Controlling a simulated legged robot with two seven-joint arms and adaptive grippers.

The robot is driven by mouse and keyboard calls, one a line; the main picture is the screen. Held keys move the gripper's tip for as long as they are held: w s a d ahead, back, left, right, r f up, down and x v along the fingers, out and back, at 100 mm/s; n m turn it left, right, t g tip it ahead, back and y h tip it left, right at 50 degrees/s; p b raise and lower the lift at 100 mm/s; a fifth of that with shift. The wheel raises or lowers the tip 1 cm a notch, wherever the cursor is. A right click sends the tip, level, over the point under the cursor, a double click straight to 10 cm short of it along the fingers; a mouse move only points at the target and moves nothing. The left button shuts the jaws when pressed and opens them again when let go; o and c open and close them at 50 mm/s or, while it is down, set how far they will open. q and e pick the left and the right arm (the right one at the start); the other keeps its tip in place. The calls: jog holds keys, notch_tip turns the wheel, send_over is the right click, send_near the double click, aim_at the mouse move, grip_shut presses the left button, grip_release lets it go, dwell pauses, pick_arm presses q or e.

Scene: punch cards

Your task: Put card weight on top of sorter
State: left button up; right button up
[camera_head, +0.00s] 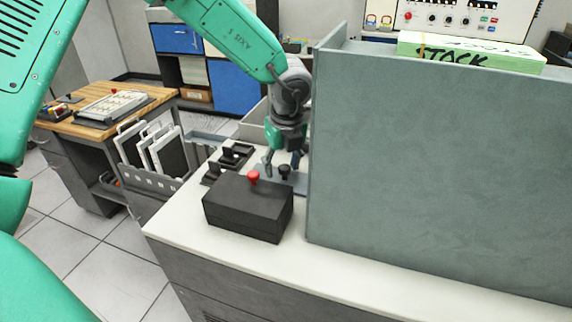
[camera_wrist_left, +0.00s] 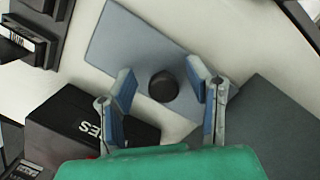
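The card weight seems to be a flat blue-grey plate (camera_wrist_left: 125,45) with a round black knob (camera_wrist_left: 163,87), lying on the white counter. In the head view its black knob (camera_head: 285,171) shows just under my left gripper (camera_head: 284,163). In the left wrist view the gripper's two fingers (camera_wrist_left: 160,79) are apart, one on each side of the knob, with gaps visible. Nothing is held. The sorter is not clearly labelled; the large grey upright housing (camera_head: 430,170) right of the gripper may be it. My right gripper is not in view.
A black box (camera_head: 245,210) with a red knob sits in front of the plate. Small black blocks (camera_head: 237,154) lie to its left. A rack of white-framed panels (camera_head: 165,150) hangs beside the counter. A green-topped stack (camera_head: 470,52) lies behind the housing's top edge.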

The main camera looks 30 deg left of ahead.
aim_at(286, 168)
pick_arm(q)
jog(key=shift+a+f, duration=0.1)
jog(key=shift+a, duration=0.8)
jog(key=shift+a+r, duration=0.1)
jog(key=shift+r, duration=0.35)
notch_tip(286, 168, up, 11)
jog(key=d, duration=0.2)
jog(key=shift+s+r, duration=0.15)
jog(key=shift+s, duration=0.25)
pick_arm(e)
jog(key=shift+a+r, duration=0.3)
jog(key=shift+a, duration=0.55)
